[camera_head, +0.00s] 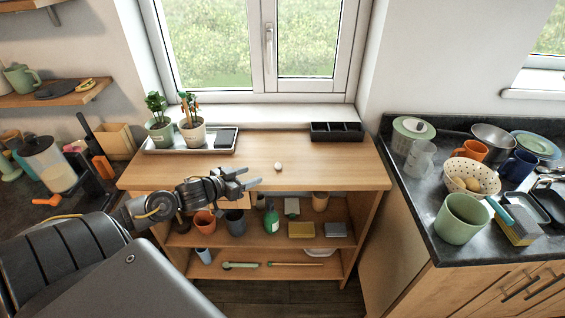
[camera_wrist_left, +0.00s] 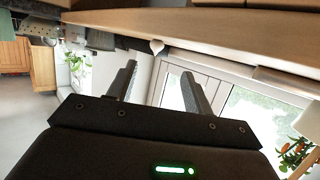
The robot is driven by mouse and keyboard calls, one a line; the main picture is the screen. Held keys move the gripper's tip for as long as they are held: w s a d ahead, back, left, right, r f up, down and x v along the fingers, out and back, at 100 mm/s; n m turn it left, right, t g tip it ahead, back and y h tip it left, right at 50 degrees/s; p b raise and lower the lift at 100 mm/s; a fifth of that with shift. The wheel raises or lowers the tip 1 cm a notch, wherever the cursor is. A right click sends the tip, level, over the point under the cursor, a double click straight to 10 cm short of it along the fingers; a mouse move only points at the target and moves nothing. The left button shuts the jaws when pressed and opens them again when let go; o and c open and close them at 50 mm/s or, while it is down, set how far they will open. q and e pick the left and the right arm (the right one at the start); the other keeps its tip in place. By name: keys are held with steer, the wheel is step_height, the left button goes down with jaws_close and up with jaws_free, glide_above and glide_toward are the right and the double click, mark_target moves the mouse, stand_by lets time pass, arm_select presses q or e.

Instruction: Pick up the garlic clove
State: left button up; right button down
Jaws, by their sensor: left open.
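The garlic clove (camera_head: 278,167) is a small pale, pinkish-white piece on the bare wooden top of the low shelf unit (camera_head: 330,173). It also shows in the left wrist view (camera_wrist_left: 156,47), small, at the edge of the wooden top, beyond the fingertips. My left gripper (camera_head: 254,176) is open and empty, to the left of the clove and apart from it. Its two fingers also show in the left wrist view (camera_wrist_left: 158,78), spread apart with nothing between them. My right gripper is not in view.
A white tray (camera_head: 190,147) with two potted plants stands at the back left of the top. A black divided box (camera_head: 337,131) is at the back right. The wood around the clove is clear. A crowded dark counter (camera_head: 450,250) stands to the right.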

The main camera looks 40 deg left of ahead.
mark_target(275, 166)
arm_select(q)
steer(key=w, duration=0.1)
steer(key=w+d, duration=0.1)
steer(key=w, duration=0.1)
steer(key=shift+f, duration=0.15)
steer(key=x, duration=0.2)
steer(key=shift+w+f+p, duration=0.15)
steer(key=shift+w+p, duration=0.1)
steer(key=shift+p, duration=0.05)
steer(key=shift+w+d+p, duration=0.1)
steer(key=shift+w+p, duration=0.2)
steer(key=shift+w, duration=0.1)
steer(key=p+x, duration=0.1)
steer(key=x, duration=0.2)
steer(key=shift+w+f, duration=0.1)
steer(key=shift+w, duration=0.25)
steer(key=shift+w+f, duration=0.2)
steer(key=shift+w, duration=0.15)
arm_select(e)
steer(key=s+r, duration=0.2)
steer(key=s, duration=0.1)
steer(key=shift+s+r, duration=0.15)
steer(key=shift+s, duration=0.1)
arm_select(q)
steer(key=c, duration=1.1)
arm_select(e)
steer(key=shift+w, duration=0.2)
